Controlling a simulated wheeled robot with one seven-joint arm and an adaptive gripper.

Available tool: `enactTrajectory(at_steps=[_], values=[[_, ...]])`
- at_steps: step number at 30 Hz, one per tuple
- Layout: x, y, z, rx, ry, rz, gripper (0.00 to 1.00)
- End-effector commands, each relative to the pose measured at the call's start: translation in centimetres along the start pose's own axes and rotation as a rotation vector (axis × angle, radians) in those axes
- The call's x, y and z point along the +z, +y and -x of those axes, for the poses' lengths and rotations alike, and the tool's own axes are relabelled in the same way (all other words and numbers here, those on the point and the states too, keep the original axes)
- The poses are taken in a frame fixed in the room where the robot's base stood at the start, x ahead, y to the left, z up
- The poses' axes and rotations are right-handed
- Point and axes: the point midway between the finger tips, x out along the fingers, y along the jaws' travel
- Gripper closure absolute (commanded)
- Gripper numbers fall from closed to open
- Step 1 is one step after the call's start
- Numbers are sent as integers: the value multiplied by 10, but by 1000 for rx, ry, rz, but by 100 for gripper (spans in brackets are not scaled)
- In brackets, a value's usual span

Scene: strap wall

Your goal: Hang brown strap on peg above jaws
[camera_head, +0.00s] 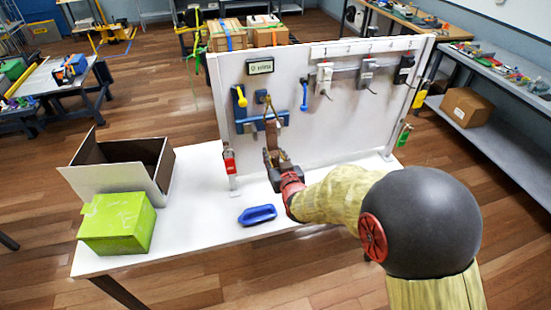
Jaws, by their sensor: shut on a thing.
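My gripper (275,157) is shut on the brown strap (273,132) in front of the white upright panel. The strap rises from the fingers as a narrow loop, and its top is thin and hard to make out. Behind it, a blue fixture (246,125), which may be the jaws, is mounted on the panel. A small dark peg-like part (261,97) sits above the fixture, close to the strap's top in the picture. I cannot tell whether the strap touches it. The gripper hides part of the strap's lower end.
The white panel (340,130) stands on a white table (200,225). A blue handle-like object (257,215), an open box (110,185) and a green box (117,222) are on the table.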

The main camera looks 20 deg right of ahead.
Motion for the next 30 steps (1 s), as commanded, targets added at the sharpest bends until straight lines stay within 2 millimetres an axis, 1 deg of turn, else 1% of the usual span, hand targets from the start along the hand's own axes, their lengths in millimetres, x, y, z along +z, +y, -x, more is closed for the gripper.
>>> enactTrajectory(at_steps=[25, 30], values=[[-8, 0, -46, 0, 1, 0, 100], [-2, 0, -53, 0, 2, 0, 100]])
